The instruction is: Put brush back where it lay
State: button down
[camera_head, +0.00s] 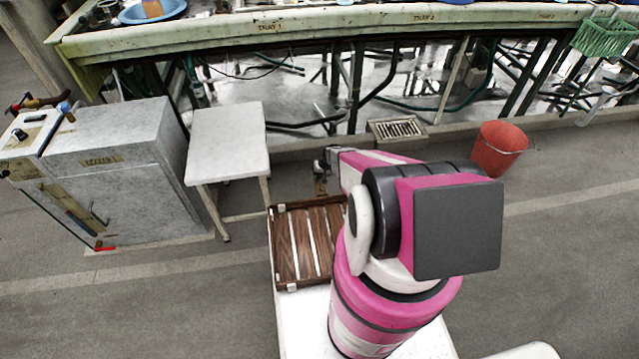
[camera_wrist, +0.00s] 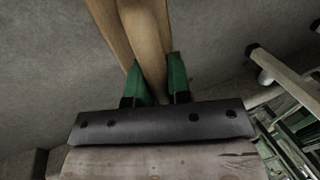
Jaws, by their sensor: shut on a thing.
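My gripper (camera_head: 325,165) is at the end of my arm, above the floor past the far edge of the slatted wooden tray. In the wrist view, the green fingertips of my gripper (camera_wrist: 154,80) are closed on the brush's wooden handle (camera_wrist: 145,35). The handle runs up out of the picture, so its far end is hidden there. In the head view the brush (camera_head: 320,187) is a small brown piece hanging below the jaws; its bristles cannot be made out.
The brown slatted tray (camera_head: 285,245) looks empty beside my arm. A bare white stool (camera_head: 228,140) and a grey cabinet (camera_head: 120,150) stand left. A long bench (camera_head: 340,20) with a blue basin (camera_head: 150,12) spans the back. A red bucket (camera_head: 499,148) stands right; a floor grate (camera_head: 397,128) lies ahead.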

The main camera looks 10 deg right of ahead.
jog(key=shift+w+d+f, duration=0.2)
jog(key=shift+w+f, duration=0.05)
jog(key=shift+w, duration=0.1)
jog(key=shift+f, duration=1.95)
jog(key=shift+f, duration=0.15)
jog(key=c, duration=1.1)
grip_release()
jog(key=shift+o, duration=0.2)
jog(key=v, duration=1.2)
jog(key=s+a+r+h, duration=0.1)
jog(key=s+r, duration=0.6)
jog(key=r, duration=0.6)
jog(key=s+a+r+h, duration=0.1)
jog(key=s+r, duration=0.6)
jog(key=r, duration=0.5)
jog(key=s+a+r+h, duration=0.1)
jog(key=s+r, duration=0.6)
jog(key=r, duration=0.6)
jog(key=shift+s+a+r+h, duration=0.25)
jog(key=shift+s+r+h, duration=0.05)
jog(key=shift+s, duration=0.05)
